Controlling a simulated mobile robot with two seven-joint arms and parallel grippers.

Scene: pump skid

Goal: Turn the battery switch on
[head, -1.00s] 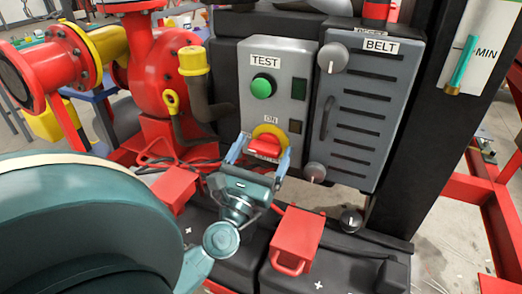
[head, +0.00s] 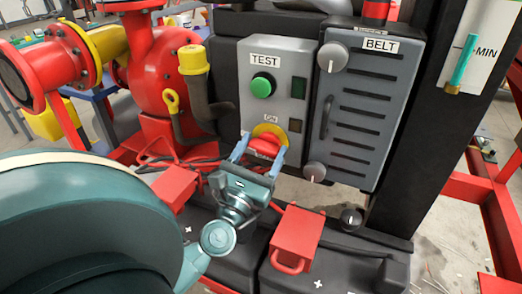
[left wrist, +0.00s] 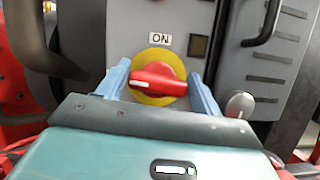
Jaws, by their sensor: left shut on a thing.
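The battery switch is a red knob (head: 264,146) on a round yellow plate (head: 268,131), low on the grey control box. It also shows in the left wrist view (left wrist: 158,79), its handle lying roughly level, its white mark at the left end. The ON label (left wrist: 160,39) is above the plate. My left gripper (head: 260,153) is at the knob, with one blue finger on each side of it, shut on it. The fingers hide part of the knob's surroundings. My right gripper is not in view.
The control box carries a green TEST button (head: 263,85). A BELT panel (head: 362,115) with knobs stands to its right. Black batteries with red covers (head: 297,237) are below. Red pump pipework (head: 165,70) and a yellow-capped pipe (head: 193,59) are at the left.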

